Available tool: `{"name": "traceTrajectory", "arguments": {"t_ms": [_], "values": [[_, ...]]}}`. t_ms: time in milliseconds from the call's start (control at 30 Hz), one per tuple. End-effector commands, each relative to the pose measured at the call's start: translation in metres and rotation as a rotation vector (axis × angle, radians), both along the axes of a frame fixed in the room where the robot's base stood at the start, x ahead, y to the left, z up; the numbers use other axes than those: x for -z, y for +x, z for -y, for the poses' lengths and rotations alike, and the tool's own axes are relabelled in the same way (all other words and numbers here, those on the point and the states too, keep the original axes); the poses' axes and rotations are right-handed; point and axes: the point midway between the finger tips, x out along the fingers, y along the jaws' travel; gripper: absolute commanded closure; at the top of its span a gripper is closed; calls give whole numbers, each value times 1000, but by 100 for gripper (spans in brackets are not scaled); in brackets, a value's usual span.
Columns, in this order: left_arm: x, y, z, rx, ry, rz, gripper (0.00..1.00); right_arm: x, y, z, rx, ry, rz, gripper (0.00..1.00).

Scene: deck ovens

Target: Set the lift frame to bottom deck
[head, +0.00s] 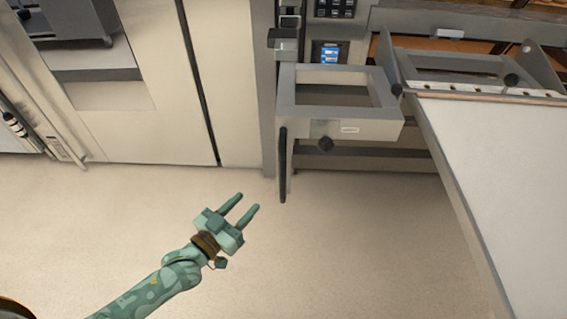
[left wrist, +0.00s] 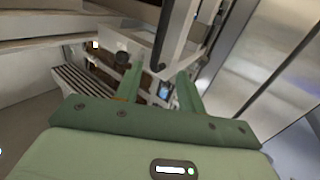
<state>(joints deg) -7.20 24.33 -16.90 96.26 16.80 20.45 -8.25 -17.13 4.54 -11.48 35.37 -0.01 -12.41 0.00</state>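The lift frame (head: 300,112) is a light grey rectangular frame with an open middle, standing out in front of the deck ovens at mid height. In the left wrist view a black bar (left wrist: 163,38) shows above and between the open fingers. My right gripper is not in view.
A long pale loader board (head: 505,170) slopes down at the right, beside the frame. Tall beige cabinet doors (head: 150,60) stand at the left. A control panel with a lit blue display (head: 330,54) is behind the frame. The floor around my left gripper is clear.

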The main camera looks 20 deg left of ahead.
Motion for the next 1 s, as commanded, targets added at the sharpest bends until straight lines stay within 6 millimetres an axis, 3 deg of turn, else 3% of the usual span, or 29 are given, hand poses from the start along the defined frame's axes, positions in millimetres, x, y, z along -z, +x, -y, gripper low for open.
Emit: {"name": "traceTrajectory", "arguments": {"t_ms": [167,633,800,1000], "values": [[2,21,7,1,16,7,61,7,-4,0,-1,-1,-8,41],[4,128,42,2,15,4,61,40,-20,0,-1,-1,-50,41],[3,148,48,2,16,3,61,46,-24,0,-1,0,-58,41],[0,155,50,2,17,3,61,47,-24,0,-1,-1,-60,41]]}}
